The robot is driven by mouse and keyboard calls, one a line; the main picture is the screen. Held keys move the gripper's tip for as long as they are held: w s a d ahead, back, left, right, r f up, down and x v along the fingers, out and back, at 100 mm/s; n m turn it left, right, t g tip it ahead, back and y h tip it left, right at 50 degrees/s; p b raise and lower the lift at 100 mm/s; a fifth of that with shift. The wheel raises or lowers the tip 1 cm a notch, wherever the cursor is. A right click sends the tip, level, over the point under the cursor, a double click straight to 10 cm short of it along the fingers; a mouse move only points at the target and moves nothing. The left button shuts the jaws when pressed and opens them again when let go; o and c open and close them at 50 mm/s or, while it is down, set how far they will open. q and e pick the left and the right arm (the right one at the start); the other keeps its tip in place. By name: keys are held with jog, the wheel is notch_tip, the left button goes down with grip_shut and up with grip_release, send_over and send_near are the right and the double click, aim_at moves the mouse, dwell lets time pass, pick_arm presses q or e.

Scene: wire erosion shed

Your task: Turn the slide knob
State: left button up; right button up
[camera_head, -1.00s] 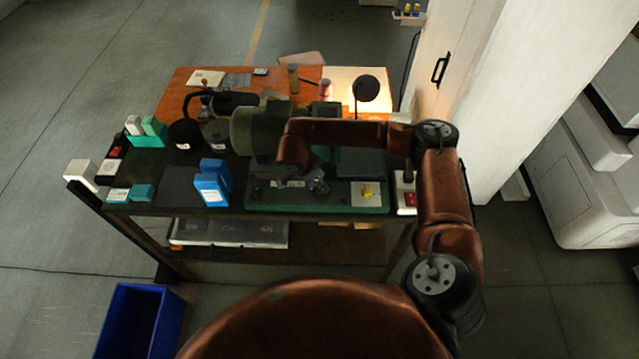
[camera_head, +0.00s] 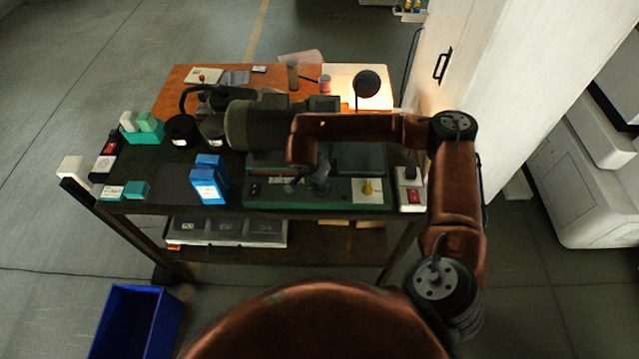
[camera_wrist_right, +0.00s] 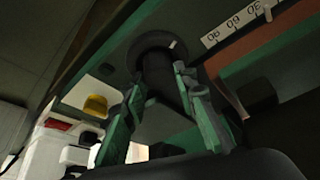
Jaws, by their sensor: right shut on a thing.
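The slide knob (camera_wrist_right: 158,72) is a dark round post with a wider disc carrying a small white mark. It stands between the green-edged fingers of my right gripper (camera_wrist_right: 165,105) in the right wrist view, and the gripper is shut on it. A white scale strip (camera_wrist_right: 240,23) marked 30, 60, 90 lies beside the disc. In the head view my right gripper (camera_head: 308,184) is over the front of the green machine base (camera_head: 335,202); the knob cannot be made out there. My left gripper is not in view.
A yellow knob (camera_head: 367,187) on a pale plate and a white box with a red switch (camera_head: 411,196) are to the right. Blue boxes (camera_head: 208,186) stand left of the machine. A lamp (camera_head: 367,84) stands behind. A blue bin (camera_head: 135,320) is on the floor.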

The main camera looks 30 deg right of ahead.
jog(key=n+b, duration=0.1)
jog(key=n, duration=0.1)
jog(key=n+t+y+b, duration=0.1)
jog(key=b, duration=0.1)
jog(key=shift+s+d+f+n, duration=0.1)
jog(key=shift+f+n, duration=0.1)
jog(key=shift+n, duration=0.2)
jog(key=n+y+b, duration=0.1)
jog(key=n+b, duration=0.1)
jog(key=n, duration=0.1)
jog(key=shift+d+n+t+b, duration=0.1)
jog(key=shift+n+t+b, duration=0.2)
jog(key=shift+t+b, duration=0.1)
jog(key=n+y+b, duration=0.1)
jog(key=n, duration=0.2)
jog(key=shift+s+d+r+b, duration=0.1)
jog(key=shift+b, duration=0.2)
jog(key=shift+n+y+b, duration=0.4)
jog(key=shift+n+y, duration=0.5)
jog(key=shift+n, duration=0.9)
jog(key=shift+r, duration=0.1)
jog(key=o, duration=1.2)
jog(key=shift+c, duration=0.2)
jog(key=shift+r, duration=0.1)
